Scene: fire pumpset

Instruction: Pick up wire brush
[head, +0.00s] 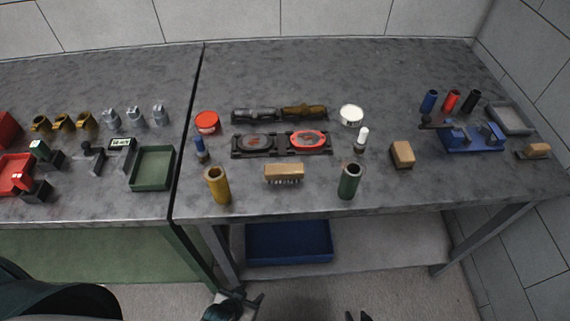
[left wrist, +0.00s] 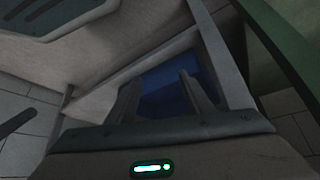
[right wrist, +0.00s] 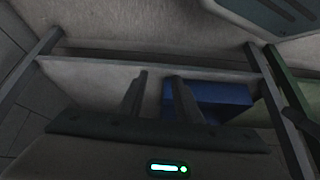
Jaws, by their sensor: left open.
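The wire brush (head: 284,172) has a tan wooden block with dark bristles pointing down. It stands near the front edge of the right-hand table (head: 420,197), between a yellow cylinder (head: 217,185) and a green cylinder (head: 349,181). My left gripper (head: 247,300) is low in front of the table, below and left of the brush; its fingers are apart and empty in the left wrist view (left wrist: 160,88). My right gripper (head: 358,316) shows only its tips at the bottom edge; in the right wrist view (right wrist: 159,85) its fingers are apart and empty. Neither wrist view shows the brush.
A wooden block (head: 402,154) and a blue vise-like fixture (head: 471,138) are to the right. A blue bin (head: 289,243) sits on the lower shelf. A second table (head: 75,213) with parts adjoins on the left.

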